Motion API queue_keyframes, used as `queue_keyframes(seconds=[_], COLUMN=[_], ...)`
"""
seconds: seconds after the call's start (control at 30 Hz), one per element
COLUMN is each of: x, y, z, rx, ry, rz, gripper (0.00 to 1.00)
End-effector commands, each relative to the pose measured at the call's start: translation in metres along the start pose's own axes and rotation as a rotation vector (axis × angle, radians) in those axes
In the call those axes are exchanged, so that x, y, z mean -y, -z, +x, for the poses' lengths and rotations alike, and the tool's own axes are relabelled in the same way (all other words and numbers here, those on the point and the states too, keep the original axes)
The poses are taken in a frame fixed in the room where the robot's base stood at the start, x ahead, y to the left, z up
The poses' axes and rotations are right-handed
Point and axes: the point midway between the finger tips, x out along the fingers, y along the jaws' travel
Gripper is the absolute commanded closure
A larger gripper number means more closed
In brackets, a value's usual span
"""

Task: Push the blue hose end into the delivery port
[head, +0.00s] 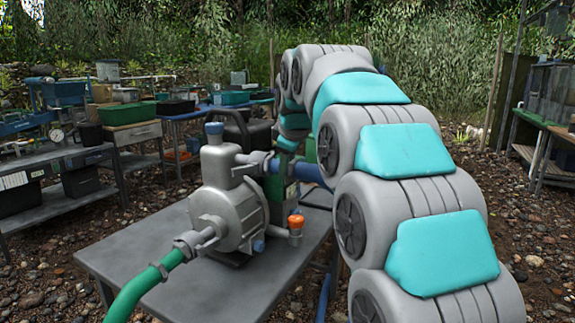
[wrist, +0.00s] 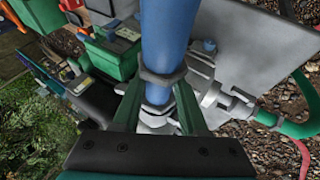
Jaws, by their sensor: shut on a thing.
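The blue hose (wrist: 168,35) runs down from the top of the wrist view to between the green fingers of my gripper (wrist: 158,92). My gripper is shut on the hose near its end, by a grey collar (wrist: 162,76). A pale grey fitting, apparently the delivery port (wrist: 157,120), is in line with the hose end. I cannot tell how far the end sits in it. In the head view, the blue hose (head: 309,173) shows beside the grey pump (head: 222,190), level with its side outlet (head: 250,160). My arm partly hides the hose there.
The pump stands on a grey metal table (head: 130,255). A green hose (head: 140,287) joins its front. An orange-topped valve (head: 295,222) sticks out at its right. Benches with bins (head: 130,112) stand at the back left, another bench (head: 545,125) at the right. The ground is stony.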

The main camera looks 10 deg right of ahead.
Motion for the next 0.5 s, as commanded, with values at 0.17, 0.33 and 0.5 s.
queue_keyframes(seconds=[0.17,0.33,0.5], x=[-0.0002,-0.0002,-0.0001], y=[0.0007,0.0002,0.0000], z=[-0.0008,-0.0009,-0.0008], rx=[-0.003,-0.003,-0.002], ry=[-0.001,-0.001,-0.001], rz=[0.000,0.000,0.000], gripper=[1.00,1.00,0.50])
